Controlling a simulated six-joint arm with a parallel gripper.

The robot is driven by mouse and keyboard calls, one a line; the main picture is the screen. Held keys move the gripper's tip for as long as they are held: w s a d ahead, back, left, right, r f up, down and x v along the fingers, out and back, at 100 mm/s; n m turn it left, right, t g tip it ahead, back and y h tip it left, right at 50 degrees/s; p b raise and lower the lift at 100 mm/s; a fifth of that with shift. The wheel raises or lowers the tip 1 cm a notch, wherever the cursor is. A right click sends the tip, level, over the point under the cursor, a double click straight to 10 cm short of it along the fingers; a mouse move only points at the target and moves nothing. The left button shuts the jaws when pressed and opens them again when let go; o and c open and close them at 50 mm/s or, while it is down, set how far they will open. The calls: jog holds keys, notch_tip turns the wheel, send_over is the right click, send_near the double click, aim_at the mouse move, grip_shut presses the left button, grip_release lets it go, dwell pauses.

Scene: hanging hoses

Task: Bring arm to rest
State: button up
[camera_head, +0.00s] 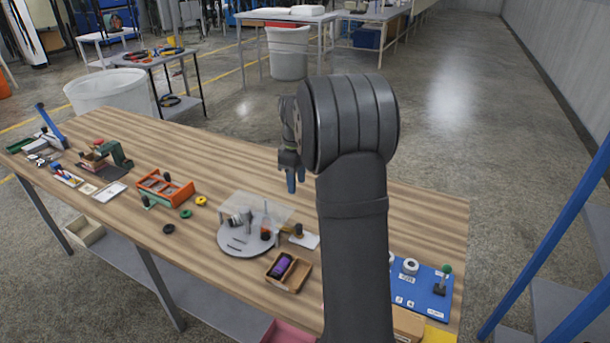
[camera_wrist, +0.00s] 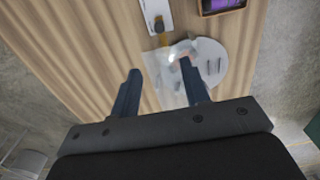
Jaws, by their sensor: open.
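My gripper (camera_head: 290,172) hangs above the wooden table in the head view, its blue fingers pointing down. My dark arm hides part of the table behind it. In the wrist view my gripper (camera_wrist: 160,88) shows two blue fingers spread apart with nothing held between them. Beyond the fingertips lie the table top (camera_wrist: 80,45) and a round grey plate (camera_wrist: 212,62) with a clear cover on it. The fingers are apart from everything on the table.
The plate (camera_head: 232,241) stands mid-table, with a wooden box (camera_head: 303,278) holding a purple-screened device in front. An orange rack (camera_head: 176,190) is to the left. A blue board (camera_head: 428,304) lies at the right. Blue rails (camera_head: 560,225) stand at far right.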

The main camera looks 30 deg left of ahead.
aim_at(300, 226)
jog(key=shift+f, duration=0.1)
notch_tip(300, 226, down, 17)
jog(key=shift+r, duration=0.1)
jog(key=shift+d+f, duration=0.15)
jog(key=shift+f, duration=0.15)
jog(key=shift+d, duration=0.4)
jog(key=shift+r, duration=0.1)
